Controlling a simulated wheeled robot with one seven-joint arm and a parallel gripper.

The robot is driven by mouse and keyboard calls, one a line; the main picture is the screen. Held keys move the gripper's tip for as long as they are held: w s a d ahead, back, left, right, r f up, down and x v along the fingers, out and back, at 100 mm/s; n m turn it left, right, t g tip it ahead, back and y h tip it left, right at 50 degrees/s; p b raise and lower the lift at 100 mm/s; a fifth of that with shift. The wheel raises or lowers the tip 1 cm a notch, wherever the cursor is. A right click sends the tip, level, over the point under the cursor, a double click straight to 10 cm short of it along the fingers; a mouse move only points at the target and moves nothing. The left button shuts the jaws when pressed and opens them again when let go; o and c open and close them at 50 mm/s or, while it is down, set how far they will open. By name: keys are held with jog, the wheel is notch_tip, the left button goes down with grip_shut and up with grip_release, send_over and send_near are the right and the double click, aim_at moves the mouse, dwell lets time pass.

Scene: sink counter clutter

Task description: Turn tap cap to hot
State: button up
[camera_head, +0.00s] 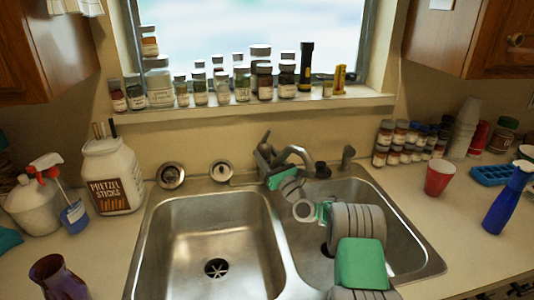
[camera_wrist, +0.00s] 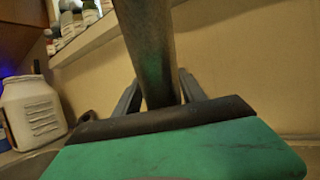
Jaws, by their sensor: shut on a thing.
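The metal tap (camera_head: 264,152) stands at the back of the sink between the two basins, with its cap and short lever (camera_head: 266,138) pointing up and its spout (camera_head: 298,153) curving right. My gripper (camera_head: 270,168) reaches the tap from the front, over the right basin. In the wrist view, the fingers of my gripper (camera_wrist: 158,88) stand on both sides of a grey metal part of the tap (camera_wrist: 148,45) and are shut on it. The green gripper body hides the lower part, and the fingertips are small in the head view.
The left basin (camera_head: 210,250) is empty. My arm crosses the right basin (camera_head: 400,245). Jars line the window sill (camera_head: 240,106) behind the tap. A pretzel jar (camera_head: 112,175) stands left; a red cup (camera_head: 438,178) and blue bottle (camera_head: 507,200) stand right.

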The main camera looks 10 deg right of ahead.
jog(key=o, duration=1.4)
jog(key=shift+c, duration=0.2)
